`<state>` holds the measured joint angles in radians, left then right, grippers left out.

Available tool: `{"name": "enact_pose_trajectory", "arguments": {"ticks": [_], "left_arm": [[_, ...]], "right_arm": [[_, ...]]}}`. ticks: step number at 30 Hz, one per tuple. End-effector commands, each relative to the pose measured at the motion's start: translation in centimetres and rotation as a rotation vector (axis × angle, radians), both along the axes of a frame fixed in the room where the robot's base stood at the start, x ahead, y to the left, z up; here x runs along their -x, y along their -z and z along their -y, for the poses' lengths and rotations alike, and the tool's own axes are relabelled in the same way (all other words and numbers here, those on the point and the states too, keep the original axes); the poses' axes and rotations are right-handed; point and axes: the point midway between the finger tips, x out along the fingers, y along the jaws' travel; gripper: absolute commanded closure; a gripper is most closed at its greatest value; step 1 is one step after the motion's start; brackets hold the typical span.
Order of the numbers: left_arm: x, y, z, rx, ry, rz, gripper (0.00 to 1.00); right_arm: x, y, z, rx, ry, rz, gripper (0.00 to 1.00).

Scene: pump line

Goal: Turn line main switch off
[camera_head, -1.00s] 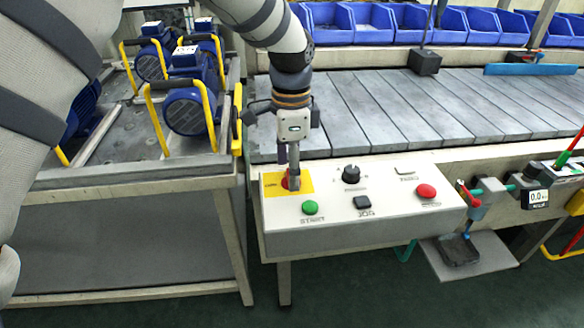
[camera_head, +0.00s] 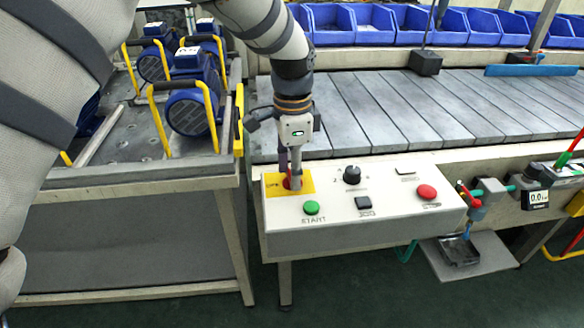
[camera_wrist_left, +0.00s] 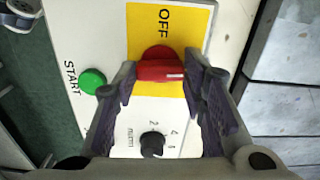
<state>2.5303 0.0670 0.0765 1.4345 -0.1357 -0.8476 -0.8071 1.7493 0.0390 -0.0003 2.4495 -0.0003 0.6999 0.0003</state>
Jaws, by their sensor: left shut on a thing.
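The line main switch is a red rotary knob (camera_wrist_left: 160,68) on a yellow plate (camera_wrist_left: 190,25) marked OFF, in the left wrist view. Its handle lies across the picture, with a white mark near its right end. In the head view the yellow plate (camera_head: 305,181) is at the left back corner of the control box, and the knob is mostly hidden behind the fingers. My left gripper (camera_head: 294,181) reaches down onto it. In the left wrist view my left gripper (camera_wrist_left: 160,82) has a finger on each side of the handle, shut on it. My right gripper is not in view.
The control box (camera_head: 345,237) also has a green START button (camera_head: 311,208), a black selector knob (camera_head: 351,175), a black button (camera_head: 363,203) and a red button (camera_head: 426,192). A conveyor (camera_head: 400,115) runs behind. Blue pumps (camera_head: 187,112) with yellow handles stand at left.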

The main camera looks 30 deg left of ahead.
Motion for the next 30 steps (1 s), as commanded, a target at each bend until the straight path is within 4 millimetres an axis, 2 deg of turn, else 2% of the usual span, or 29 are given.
{"name": "enact_pose_trajectory", "arguments": {"ticks": [13, 30], "left_arm": [[0.0, -0.1, 0.1, 0.001, -0.378, 0.001, 0.90], [0.1, 0.1, 0.0, 0.000, -0.920, -0.002, 0.90]], "right_arm": [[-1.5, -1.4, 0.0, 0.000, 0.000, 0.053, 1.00], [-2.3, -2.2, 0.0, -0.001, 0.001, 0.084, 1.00]]}}
